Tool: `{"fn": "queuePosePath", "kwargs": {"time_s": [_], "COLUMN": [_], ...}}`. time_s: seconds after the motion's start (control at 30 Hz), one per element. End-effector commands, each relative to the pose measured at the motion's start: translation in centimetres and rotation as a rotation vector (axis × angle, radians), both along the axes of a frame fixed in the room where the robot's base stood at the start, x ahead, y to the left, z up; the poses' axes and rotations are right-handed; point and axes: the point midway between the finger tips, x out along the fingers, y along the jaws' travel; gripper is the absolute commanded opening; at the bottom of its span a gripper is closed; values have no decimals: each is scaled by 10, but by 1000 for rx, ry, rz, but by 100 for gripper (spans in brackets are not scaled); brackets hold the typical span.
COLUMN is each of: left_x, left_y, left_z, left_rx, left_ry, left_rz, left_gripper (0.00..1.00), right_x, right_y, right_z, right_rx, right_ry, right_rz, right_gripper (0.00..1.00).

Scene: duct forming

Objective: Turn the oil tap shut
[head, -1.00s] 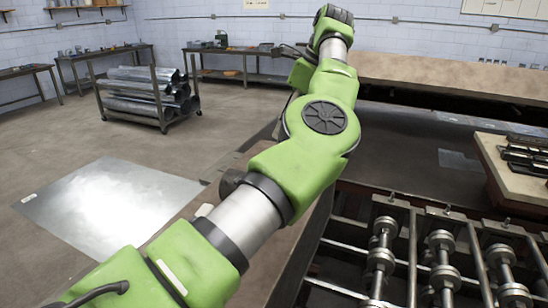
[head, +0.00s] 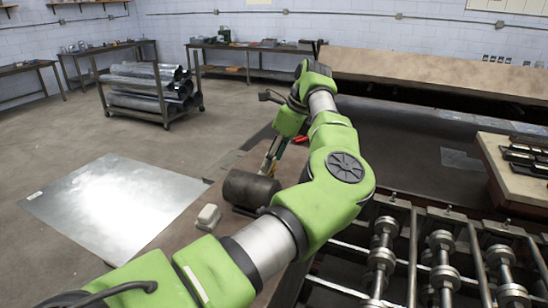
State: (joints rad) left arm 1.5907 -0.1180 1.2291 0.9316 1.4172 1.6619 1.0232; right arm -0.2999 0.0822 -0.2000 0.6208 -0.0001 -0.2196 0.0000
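My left arm reaches in from the bottom left and bends over at the wrist. My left gripper (head: 269,164) is small in the picture and points down just behind a dark cylinder (head: 250,189) lying on the machine's left ledge. I cannot tell whether its fingers touch anything or how far apart they are. A small red part (head: 300,139) shows just right of the gripper, partly hidden by my arm. I cannot make out the oil tap clearly. My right gripper is not in view.
A small pale block (head: 208,217) sits on the ledge left of the cylinder. Rollers on shafts (head: 441,262) fill the machine's lower right. A metal sheet (head: 112,205) lies on the floor at left, and a cart of ducts (head: 150,92) stands behind it.

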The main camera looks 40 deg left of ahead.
Motion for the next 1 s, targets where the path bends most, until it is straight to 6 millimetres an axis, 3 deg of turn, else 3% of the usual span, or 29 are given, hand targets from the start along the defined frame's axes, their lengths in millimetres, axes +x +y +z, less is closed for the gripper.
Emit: {"fn": "queuePosePath", "kwargs": {"time_s": [0.03,0.13,0.57,1.0], "left_x": [0,0,0,-2], "left_y": [0,0,-1,0], "left_z": [0,0,-2,-5], "left_rx": [0,0,0,3], "left_ry": [0,0,-3,-8], "left_rz": [0,0,-54,-391], "left_gripper": [34,9,9,9], "right_x": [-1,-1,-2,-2], "right_y": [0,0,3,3], "right_z": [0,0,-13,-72], "right_rx": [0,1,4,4], "right_ry": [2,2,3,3], "right_rz": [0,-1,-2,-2], "right_gripper": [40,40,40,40]}}
